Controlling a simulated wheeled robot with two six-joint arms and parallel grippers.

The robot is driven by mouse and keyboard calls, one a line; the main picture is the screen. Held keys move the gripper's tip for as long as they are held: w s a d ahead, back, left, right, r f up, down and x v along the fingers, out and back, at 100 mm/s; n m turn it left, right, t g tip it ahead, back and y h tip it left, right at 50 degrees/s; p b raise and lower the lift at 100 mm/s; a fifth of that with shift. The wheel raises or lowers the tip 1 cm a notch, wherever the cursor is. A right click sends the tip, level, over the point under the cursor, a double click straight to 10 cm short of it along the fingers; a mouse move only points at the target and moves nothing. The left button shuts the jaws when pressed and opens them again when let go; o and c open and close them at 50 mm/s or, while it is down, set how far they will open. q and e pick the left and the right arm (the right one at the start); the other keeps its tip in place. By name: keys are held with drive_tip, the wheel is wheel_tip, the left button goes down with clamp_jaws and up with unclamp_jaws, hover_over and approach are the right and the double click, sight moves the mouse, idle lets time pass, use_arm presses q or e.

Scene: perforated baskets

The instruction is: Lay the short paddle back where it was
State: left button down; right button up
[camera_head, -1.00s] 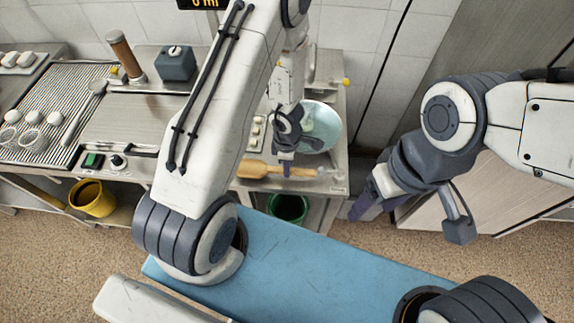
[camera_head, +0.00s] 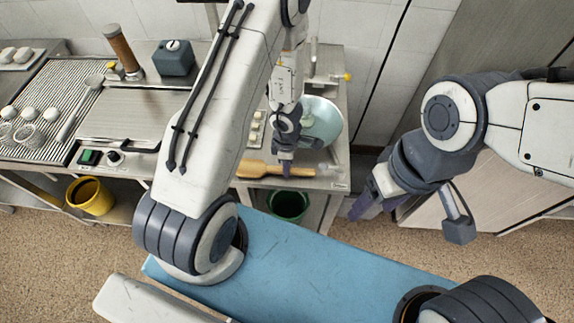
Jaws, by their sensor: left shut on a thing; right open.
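The short paddle (camera_head: 256,169) is a tan wooden piece near the front edge of the steel counter (camera_head: 330,158). Its broad end points left and its narrow end points right. My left gripper (camera_head: 286,172) reaches down over the narrow part and is shut on it. The fingertips partly hide the wood there. I cannot tell whether the paddle touches the counter. My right gripper (camera_head: 370,205) is open and empty, off to the right of the counter over the floor.
A pale bowl (camera_head: 325,122) stands just behind the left gripper. A ribbed griddle (camera_head: 50,95) with several white pieces and a long-handled tool (camera_head: 78,115) is at left. A yellow bucket (camera_head: 90,196) and a green bin (camera_head: 288,205) are below.

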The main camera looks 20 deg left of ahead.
use_arm(q)
drive_tip(key=shift+f+b, duration=0.35)
drive_tip(key=c, duration=0.6)
unclamp_jaws()
wheel_tip(320, 180, up, 11)
drive_tip(key=p, duration=1)
drive_tip(key=shift+f+p, duration=0.2)
drive_tip(key=shift+p, duration=0.1)
